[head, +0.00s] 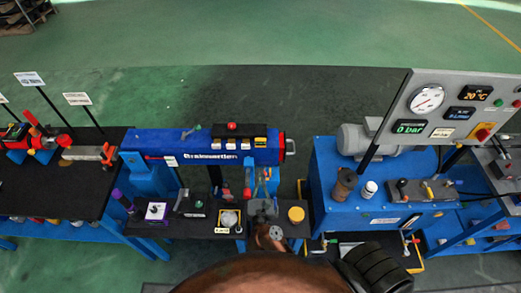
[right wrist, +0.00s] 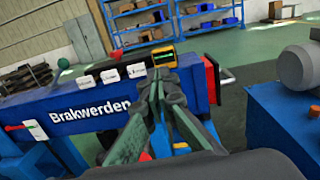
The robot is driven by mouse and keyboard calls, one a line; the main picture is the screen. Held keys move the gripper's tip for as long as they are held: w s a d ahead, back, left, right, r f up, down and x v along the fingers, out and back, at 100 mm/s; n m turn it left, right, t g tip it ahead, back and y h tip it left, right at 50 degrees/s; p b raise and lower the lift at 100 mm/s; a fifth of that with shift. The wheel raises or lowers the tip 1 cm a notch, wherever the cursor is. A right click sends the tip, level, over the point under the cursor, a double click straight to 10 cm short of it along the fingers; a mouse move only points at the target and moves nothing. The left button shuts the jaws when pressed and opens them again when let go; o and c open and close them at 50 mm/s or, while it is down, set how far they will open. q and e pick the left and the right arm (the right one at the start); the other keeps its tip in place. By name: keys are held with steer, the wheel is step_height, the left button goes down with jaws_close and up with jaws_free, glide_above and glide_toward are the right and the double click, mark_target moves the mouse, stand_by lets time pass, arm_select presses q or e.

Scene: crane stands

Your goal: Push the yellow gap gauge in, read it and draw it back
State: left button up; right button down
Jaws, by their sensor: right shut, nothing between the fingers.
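My right gripper (head: 262,182) is at the front of the blue beam (head: 190,148) marked "Brakwerden", near its right end. In the right wrist view, its fingers (right wrist: 158,76) are shut with nothing held. A yellow-framed block with a dark face and a green mark (right wrist: 163,58) shows just beyond the fingertips; it may be the yellow gap gauge. I cannot tell whether the fingertips touch it, and they hide its lower part. No reading is legible. My left gripper is not in view.
A red end plate and handle (head: 283,148) close the beam's right end. The black bench below holds a yellow round pot (head: 296,214), a white box (head: 156,211) and small tools. A blue hydraulic unit (head: 330,190) with a gauge panel (head: 455,75) stands right.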

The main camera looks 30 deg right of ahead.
steer(key=p, duration=0.2)
glide_toward(261, 142)
steer(key=x, duration=0.7)
steer(key=shift+a+f, duration=0.1)
